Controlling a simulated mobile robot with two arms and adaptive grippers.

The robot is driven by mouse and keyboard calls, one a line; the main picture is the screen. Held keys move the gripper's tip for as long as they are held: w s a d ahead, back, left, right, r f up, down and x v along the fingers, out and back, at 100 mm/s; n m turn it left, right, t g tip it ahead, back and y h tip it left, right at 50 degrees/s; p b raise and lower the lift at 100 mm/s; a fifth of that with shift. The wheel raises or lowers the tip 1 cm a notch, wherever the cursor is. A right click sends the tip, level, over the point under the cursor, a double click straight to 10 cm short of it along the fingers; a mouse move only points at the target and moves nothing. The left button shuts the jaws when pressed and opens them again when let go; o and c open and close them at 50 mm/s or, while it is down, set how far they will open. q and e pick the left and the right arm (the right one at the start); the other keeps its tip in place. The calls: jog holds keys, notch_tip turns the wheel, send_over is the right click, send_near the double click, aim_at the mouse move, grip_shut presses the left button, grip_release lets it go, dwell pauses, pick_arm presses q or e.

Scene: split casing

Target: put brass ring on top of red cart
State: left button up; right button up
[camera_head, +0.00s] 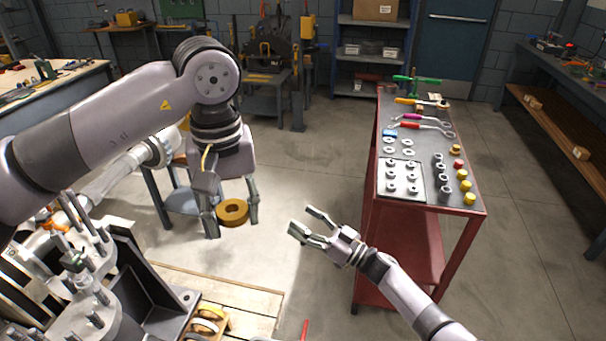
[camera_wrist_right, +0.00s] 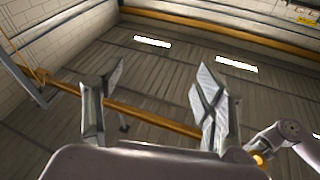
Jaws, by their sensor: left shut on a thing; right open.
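The brass ring (camera_head: 232,212) is between the fingers of my left gripper (camera_head: 231,222) in the head view. My left gripper is shut on it and holds it in the air, left of the red cart (camera_head: 480,211). The cart stands on the right with tools and parts on its top. My right gripper (camera_head: 308,222) is open and empty, between the ring and the cart.
On the cart lie a panel of washers (camera_head: 402,180), dark cylinders (camera_head: 441,172), yellow caps (camera_head: 465,186), wrenches (camera_head: 425,128) and a green T-handle tool (camera_head: 412,79). A wooden pallet (camera_head: 240,295) and a grey casing (camera_head: 140,262) are at lower left.

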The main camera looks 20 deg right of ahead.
jog(key=s+a+r+n+g+y, duration=0.25)
jog(key=r+n+g, duration=0.2)
jog(key=r, duration=0.35)
jog(key=s+a+r+n+g+y, duration=0.1)
jog(key=a+r+n+g+y, duration=0.1)
jog(key=r+n+g+y, duration=0.45)
jog(key=n+g+h, duration=0.4)
jog(key=g+h, duration=0.4)
jog(key=g, duration=0.1)
send_near(238, 211)
jog(key=x, duration=1)
jog(key=shift+w+f, duration=0.3)
jog(key=shift+w, duration=0.1)
jog(key=shift+s, duration=0.15)
jog(key=c, duration=1.4)
jog(key=o, duration=1.4)
